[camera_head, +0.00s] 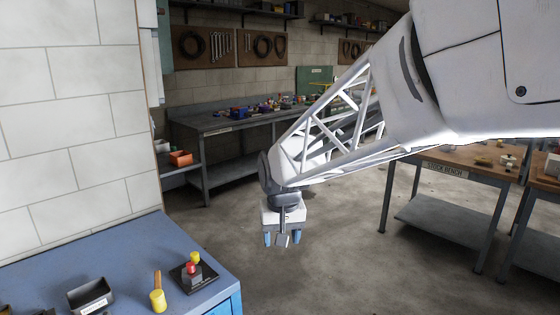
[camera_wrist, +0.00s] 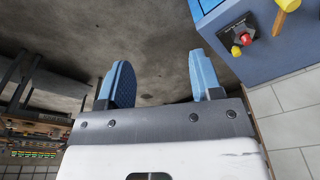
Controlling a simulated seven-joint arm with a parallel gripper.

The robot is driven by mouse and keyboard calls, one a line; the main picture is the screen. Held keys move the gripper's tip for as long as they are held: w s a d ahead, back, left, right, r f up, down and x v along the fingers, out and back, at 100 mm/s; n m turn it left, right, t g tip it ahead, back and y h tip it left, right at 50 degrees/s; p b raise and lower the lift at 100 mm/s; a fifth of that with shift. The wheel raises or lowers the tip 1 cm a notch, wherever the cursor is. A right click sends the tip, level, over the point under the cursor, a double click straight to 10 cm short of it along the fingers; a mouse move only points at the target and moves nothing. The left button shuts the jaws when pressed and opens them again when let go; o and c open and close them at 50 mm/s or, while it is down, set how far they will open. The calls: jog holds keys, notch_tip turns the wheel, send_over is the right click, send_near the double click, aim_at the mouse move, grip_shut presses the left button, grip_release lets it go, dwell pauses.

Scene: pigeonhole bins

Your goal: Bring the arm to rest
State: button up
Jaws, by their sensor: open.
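My gripper (camera_head: 283,239) hangs from the end of my white lattice arm, pointing down over the bare floor. Its two blue fingers are apart and nothing is between them. In the wrist view the open fingers of my gripper (camera_wrist: 160,85) show with only concrete floor beyond them. The gripper touches nothing and is to the right of the blue bench.
A blue bench (camera_head: 130,248) at lower left holds a yellow mallet (camera_head: 157,299), a grey bin (camera_head: 91,295) and a red-and-yellow button unit (camera_head: 193,270). A long grey workbench (camera_head: 225,125) stands behind, a wooden-topped bench (camera_head: 455,160) at right. Open floor (camera_head: 340,240) lies between.

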jog(key=s+d+m, duration=0.1)
jog(key=s+d, duration=0.8)
jog(key=s, duration=0.4)
jog(key=s+d+m+t, duration=0.1)
jog(key=s+d, duration=0.8)
jog(key=s, duration=0.4)
jog(key=shift+h, duration=0.3)
